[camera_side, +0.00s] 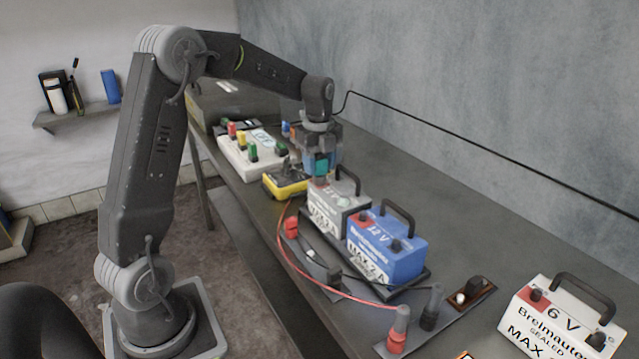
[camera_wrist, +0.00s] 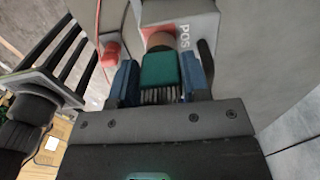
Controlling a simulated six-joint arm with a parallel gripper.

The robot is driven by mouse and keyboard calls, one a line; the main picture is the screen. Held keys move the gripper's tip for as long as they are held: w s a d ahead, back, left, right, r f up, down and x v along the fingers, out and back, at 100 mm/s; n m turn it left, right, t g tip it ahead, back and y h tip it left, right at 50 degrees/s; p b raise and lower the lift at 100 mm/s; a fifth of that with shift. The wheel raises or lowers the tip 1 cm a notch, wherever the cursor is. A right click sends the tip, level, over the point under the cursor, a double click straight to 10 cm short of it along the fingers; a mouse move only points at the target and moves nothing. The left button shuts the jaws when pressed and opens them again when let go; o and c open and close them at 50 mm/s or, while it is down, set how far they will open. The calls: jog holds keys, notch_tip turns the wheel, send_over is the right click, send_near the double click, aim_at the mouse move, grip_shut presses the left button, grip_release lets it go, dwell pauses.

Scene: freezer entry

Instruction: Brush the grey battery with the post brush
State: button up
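The grey battery (camera_side: 336,210), with a black handle and a red patch at one post, stands on a dark tray on the bench. Its top also shows in the wrist view (camera_wrist: 195,25), marked "POS". My gripper (camera_side: 320,168) is above the battery's left end, pointing down. In the wrist view its blue fingers (camera_wrist: 161,80) are shut on the teal post brush (camera_wrist: 159,69). Bristles show at its near side and a brown round end lies over the red patch. The post is hidden, so I cannot tell whether the brush touches it.
A blue 12 V battery (camera_side: 388,247) stands close right of the grey one. A red clamp (camera_side: 291,227) with a red cable lies in front. A yellow meter (camera_side: 285,184) and a white switch box (camera_side: 250,154) are left. A white 6 V battery (camera_side: 560,320) is at the near right.

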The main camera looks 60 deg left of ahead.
jog(key=o, duration=0.5)
jog(key=shift+r, duration=0.1)
jog(key=shift+c, duration=0.2)
notch_tip(320, 180, up, 14)
jog(key=s+d+n+t, duration=0.3)
jog(key=s+d+n, duration=0.55)
jog(key=d, duration=0.45)
jog(key=s+d+f+n+t, duration=0.1)
jog(key=s+d+f+n, duration=0.2)
jog(key=s+n, duration=0.2)
jog(key=s+d+f+n+t, duration=0.1)
jog(key=s+d+f+n, duration=0.3)
jog(key=s, duration=0.4)
jog(key=shift+d+n+t, duration=0.25)
jog(key=shift+n+t, duration=0.05)
jog(key=shift+n, duration=0.05)
